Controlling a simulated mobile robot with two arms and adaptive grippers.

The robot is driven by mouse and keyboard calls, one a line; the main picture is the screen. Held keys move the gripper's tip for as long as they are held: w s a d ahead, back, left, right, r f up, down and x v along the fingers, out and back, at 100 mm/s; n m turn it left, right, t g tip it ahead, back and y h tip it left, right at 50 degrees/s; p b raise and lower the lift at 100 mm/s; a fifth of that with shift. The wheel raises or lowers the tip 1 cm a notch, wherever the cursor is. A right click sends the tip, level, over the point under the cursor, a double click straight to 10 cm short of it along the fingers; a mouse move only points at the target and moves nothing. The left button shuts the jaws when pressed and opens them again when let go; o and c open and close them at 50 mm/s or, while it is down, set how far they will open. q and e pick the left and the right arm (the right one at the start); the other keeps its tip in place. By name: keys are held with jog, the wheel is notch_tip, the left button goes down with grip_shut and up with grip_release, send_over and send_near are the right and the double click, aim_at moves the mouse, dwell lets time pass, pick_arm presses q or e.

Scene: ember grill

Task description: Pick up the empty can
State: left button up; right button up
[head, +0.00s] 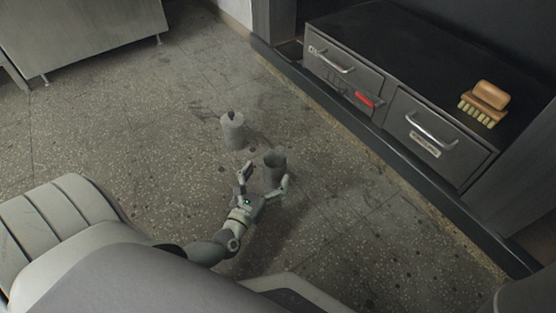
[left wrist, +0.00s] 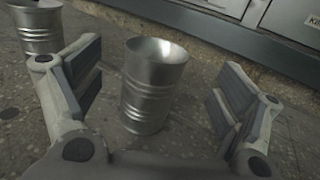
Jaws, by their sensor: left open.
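A grey metal can (head: 275,158) stands upright on the floor, and it also shows in the left wrist view (left wrist: 152,85). It has ribbed sides and an open top; the bottom of its inside is hidden. My left gripper (head: 264,177) is open, low over the floor, with the can between and slightly ahead of its fingers (left wrist: 160,85). Gaps show on both sides of the can. A second similar can (head: 233,133) stands farther back to the left, with something dark at its top. It shows at the upper left of the left wrist view (left wrist: 37,28). My right gripper is not in view.
A dark cabinet with two drawers (head: 440,136) stands at the right behind a raised ledge (head: 385,150). A wooden brush (head: 486,101) lies on its top. A metal unit (head: 80,35) stands at the upper left. The speckled floor (head: 130,110) between is mostly clear.

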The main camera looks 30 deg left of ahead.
aim_at(280, 151)
pick_arm(q)
jog(key=shift+w+a+f, duration=0.1)
jog(key=shift+w+a, duration=0.05)
jog(key=shift+w, duration=0.5)
jog(key=w+b, duration=0.1)
jog(key=w, duration=0.1)
jog(key=w+a+b, duration=0.1)
jog(key=w+b, duration=0.1)
jog(key=shift+w, duration=0.5)
jog(key=c, duration=1.3)
